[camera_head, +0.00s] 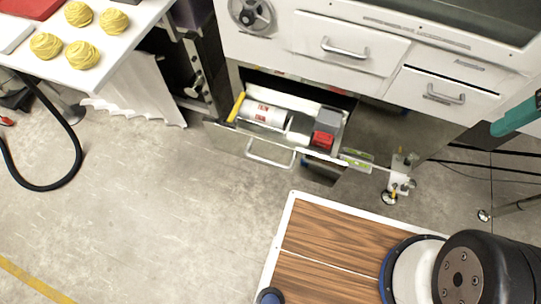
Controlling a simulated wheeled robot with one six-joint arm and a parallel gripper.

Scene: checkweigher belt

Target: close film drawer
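The film drawer (225,139) stands pulled out, low under the white machine, in the middle of the head view. Its bar handle (270,153) is on the front panel, facing the open floor. Inside lie a white roll with red print (264,114), a yellow item (236,107), a red block (323,139) and a grey block (329,120). Nothing touches the handle. My gripper is not in view.
Two shut drawers with bar handles (345,50) (445,95) sit above. A machine foot (398,181) stands right of the open drawer. A white table (95,68) with yellow balls is at upper left. A teal piece (515,116) juts in at right. Floor (180,200) before the drawer is clear.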

